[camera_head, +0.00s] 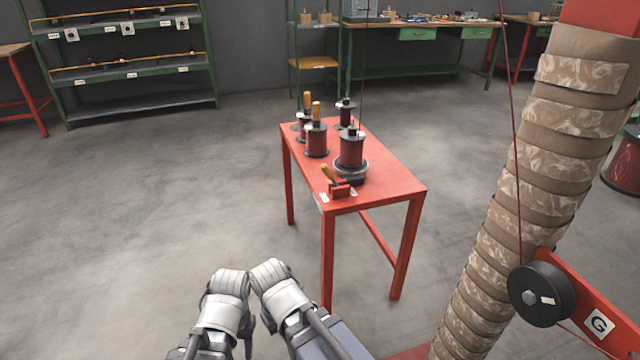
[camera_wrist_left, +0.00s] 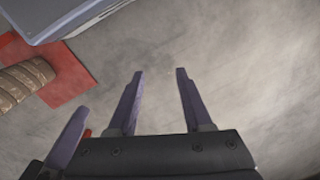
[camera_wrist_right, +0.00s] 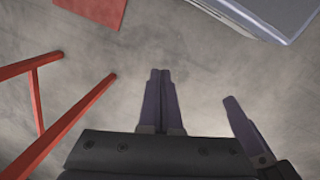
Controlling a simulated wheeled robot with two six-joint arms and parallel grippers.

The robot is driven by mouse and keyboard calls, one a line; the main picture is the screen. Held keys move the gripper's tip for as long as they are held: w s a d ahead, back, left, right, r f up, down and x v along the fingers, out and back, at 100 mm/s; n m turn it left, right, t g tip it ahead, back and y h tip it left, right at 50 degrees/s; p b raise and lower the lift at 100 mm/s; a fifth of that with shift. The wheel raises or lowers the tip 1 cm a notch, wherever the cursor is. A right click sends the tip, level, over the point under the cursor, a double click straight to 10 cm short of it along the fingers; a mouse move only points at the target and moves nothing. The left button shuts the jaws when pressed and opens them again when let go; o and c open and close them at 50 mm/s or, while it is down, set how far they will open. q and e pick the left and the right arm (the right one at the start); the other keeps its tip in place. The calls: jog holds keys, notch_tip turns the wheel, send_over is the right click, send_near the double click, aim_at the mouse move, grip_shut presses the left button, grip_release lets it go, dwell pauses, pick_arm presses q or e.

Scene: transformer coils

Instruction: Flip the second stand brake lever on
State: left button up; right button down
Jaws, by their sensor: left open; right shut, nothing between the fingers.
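A red table (camera_head: 400,186) stands ahead with several dark-red wire spools on stands. At its near edge a yellow-handled lever (camera_head: 328,174) leans to the left on a small red block (camera_head: 341,191), beside the front spool (camera_head: 351,150). Upright yellow handles (camera_head: 316,110) show by the spools behind. I cannot tell which lever is the second stand's. My left gripper (camera_wrist_left: 158,72) is open and empty above the floor. My right gripper (camera_wrist_right: 160,70) is shut and empty. In the head view my arms are low at the bottom, well short of the table.
A large brown wrapped column (camera_head: 530,170) rises on the right, with a black pulley (camera_head: 541,294) on a red arm and a thin red cord. Green shelves (camera_head: 135,100) and workbenches (camera_head: 420,35) line the back wall. The floor left of the table is clear.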

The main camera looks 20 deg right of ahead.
pick_arm(q)
jog(key=shift+o, duration=0.2)
jog(key=shift+o, duration=0.8)
jog(key=shift+f, duration=0.15)
jog(key=o, duration=0.3)
notch_tip(320, 180, down, 4)
jog(key=b, duration=0.4)
pick_arm(e)
jog(key=w+d+r+n+t+h+b, duration=0.15)
jog(key=w+d+t+h+b, duration=0.4)
jog(key=w+d, duration=0.8)
pick_arm(q)
notch_tip(320, 180, down, 11)
jog(key=b, duration=0.5)
jog(key=shift+b, duration=0.4)
pick_arm(e)
jog(key=w+a+r+n+t+h, duration=0.3)
jog(key=w+a+r+n+t, duration=0.1)
jog(key=w+r+n+t, duration=0.7)
jog(key=shift+w+a+n+t, duration=0.15)
jog(key=shift+a+n+t, duration=0.3)
jog(key=shift+t, duration=0.8)
jog(key=shift+d+r, duration=0.1)
jog(key=shift+d, duration=0.05)
